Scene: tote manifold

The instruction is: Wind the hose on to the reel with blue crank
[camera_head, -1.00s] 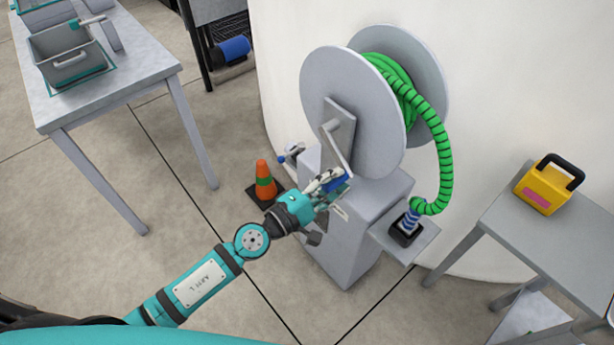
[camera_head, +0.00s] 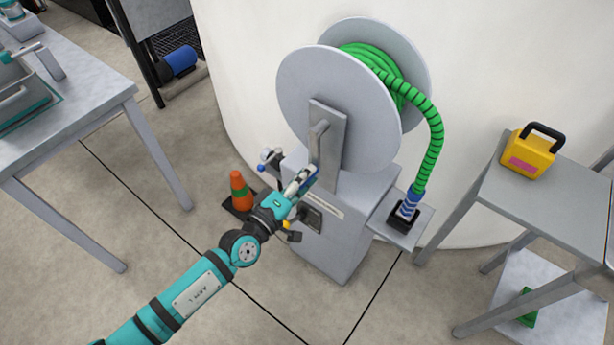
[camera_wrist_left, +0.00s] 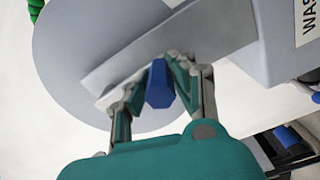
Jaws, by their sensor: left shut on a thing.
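The grey hose reel (camera_head: 325,95) stands on a grey pedestal against a pale curved wall. Green ribbed hose (camera_head: 435,140) is wound on its drum, and one length hangs down on the right to a blue-and-white striped end on a small shelf. The crank arm (camera_head: 318,140) points downward on the near disc. My left gripper (camera_head: 304,180) is shut on the blue crank handle (camera_wrist_left: 159,85), which shows between the fingers in the left wrist view. The fingers hide part of the handle in the head view. My right gripper is not in view.
An orange cone (camera_head: 239,190) stands on the floor left of the pedestal. A grey table (camera_head: 90,105) is at the left. A side table (camera_head: 545,205) at the right bears a yellow box (camera_head: 528,150) with a black handle. Open floor lies in front.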

